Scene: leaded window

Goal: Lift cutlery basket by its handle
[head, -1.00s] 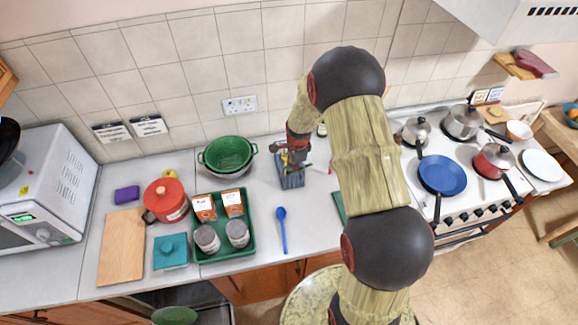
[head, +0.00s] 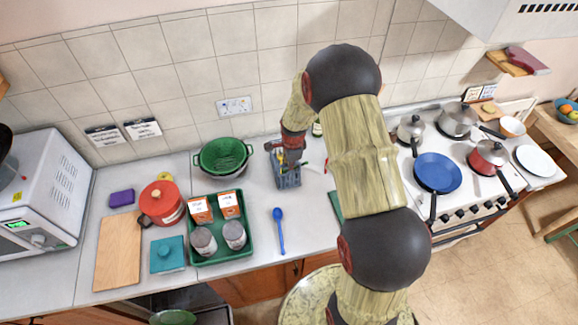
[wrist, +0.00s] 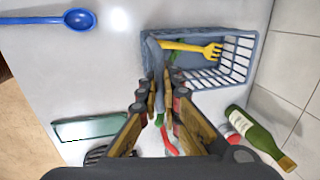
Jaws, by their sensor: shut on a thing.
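The cutlery basket (head: 288,182) is a blue-grey slatted box standing on the worktop near the back wall. In the wrist view the basket (wrist: 238,62) lies at the top, with a yellow fork (wrist: 200,48) in it. Its grey handle (wrist: 152,52) curves over the near side down to my gripper (wrist: 160,88). My gripper's fingers are closed on the handle. In the head view my gripper (head: 291,155) is just above the basket, and it partly hides the handle. I cannot tell any gap under the basket.
A blue spoon (head: 279,231) lies in front of the basket. A green colander (head: 223,156) and a green tray (head: 217,256) are to the left. A green bottle (wrist: 258,135) is close to my gripper. The stove (head: 463,207) with pans is at right.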

